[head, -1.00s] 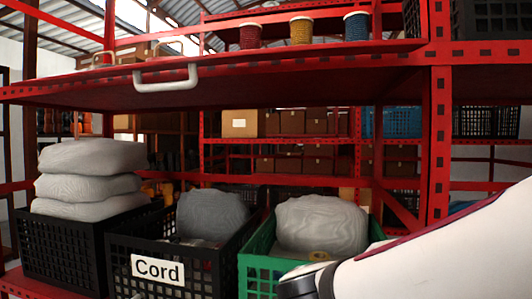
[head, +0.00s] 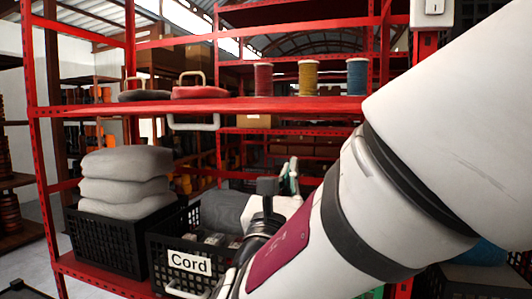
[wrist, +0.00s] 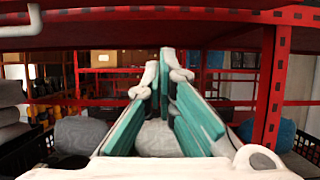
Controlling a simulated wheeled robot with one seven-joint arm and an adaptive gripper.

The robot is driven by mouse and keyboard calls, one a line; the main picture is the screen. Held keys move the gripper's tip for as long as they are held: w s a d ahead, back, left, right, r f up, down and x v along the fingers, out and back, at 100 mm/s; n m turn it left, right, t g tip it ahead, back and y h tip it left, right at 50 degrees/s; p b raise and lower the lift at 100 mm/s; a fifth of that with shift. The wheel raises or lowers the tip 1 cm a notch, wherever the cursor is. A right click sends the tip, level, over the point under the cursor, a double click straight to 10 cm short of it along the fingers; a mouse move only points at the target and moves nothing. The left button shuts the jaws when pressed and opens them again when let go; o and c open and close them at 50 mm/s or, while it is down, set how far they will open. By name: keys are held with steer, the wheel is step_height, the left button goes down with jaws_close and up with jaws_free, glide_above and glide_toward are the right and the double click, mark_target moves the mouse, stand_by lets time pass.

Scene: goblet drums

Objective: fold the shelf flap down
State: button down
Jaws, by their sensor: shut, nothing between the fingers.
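The shelf flap (head: 260,106) looks like the red front board of the upper shelf, seen nearly edge-on and about level. A pale handle (head: 193,125) hangs from its front edge at the left. In the wrist view, the flap's red underside (wrist: 165,17) spans the top and the handle (wrist: 34,22) is at the upper left. My gripper (head: 290,170) is below the flap, to the right of the handle and apart from it. Its teal-padded fingers (wrist: 160,62) converge at the tips, shut and empty. My arm hides the flap's right end.
Black crates with folded grey cushions (head: 125,172) and a "Cord" label (head: 189,263) stand on the lower shelf. Red, yellow and blue spools (head: 309,78) and lidded items (head: 198,92) stand above. A red upright (wrist: 270,90) is right of my gripper in the wrist view.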

steer(key=w+d+r+p, duration=0.2)
steer(key=w+r+p, duration=0.1)
steer(key=w+r, duration=0.3)
steer(key=shift+w+d+r, duration=0.25)
steer(key=shift+r, duration=0.5)
